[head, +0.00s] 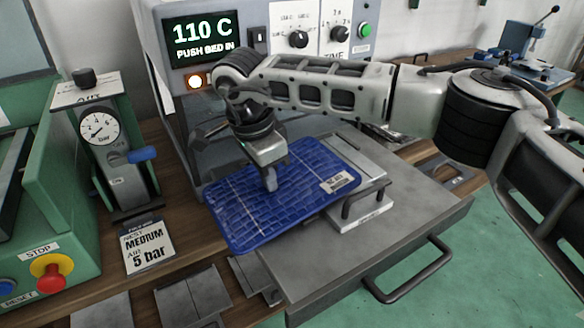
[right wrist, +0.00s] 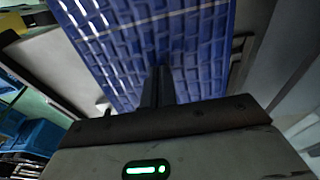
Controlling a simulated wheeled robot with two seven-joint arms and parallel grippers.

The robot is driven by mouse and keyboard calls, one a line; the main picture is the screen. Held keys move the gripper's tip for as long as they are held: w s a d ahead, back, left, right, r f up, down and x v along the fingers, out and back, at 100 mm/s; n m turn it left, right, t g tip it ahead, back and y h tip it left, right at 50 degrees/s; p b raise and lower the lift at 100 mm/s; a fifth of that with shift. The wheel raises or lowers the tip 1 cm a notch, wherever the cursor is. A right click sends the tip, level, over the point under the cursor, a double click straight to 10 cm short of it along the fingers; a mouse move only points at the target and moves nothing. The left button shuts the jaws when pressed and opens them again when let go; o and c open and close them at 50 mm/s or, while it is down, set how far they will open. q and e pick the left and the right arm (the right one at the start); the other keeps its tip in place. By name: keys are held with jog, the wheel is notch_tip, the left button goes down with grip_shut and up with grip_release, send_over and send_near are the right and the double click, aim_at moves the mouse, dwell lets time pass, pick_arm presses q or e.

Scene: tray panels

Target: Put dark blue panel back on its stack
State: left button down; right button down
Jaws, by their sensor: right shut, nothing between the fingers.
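The dark blue panel (head: 302,203) is a thin textured sheet with a white label at its right end. It lies over the grey bed plate (head: 400,236) and its left part reaches past the plate's edge. It also fills the upper part of the right wrist view (right wrist: 115,50). My right gripper (head: 270,184) points down over the panel's middle, fingers shut and empty. In the right wrist view the closed fingers (right wrist: 158,82) are against or just above the panel; I cannot tell if they touch. My left gripper is not in view. I cannot make out a stack of blue panels.
A heated press with a 110 C display (head: 202,39) stands behind the bed. A metal block with a handle (head: 362,200) sits right of the panel. A gauge unit (head: 104,140) and a MEDIUM 5 bar card (head: 146,246) are at left. A bar handle (head: 408,283) sticks out in front.

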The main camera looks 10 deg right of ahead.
jog(key=shift+s+d+f, duration=0.1)
jog(key=shift+f, duration=0.15)
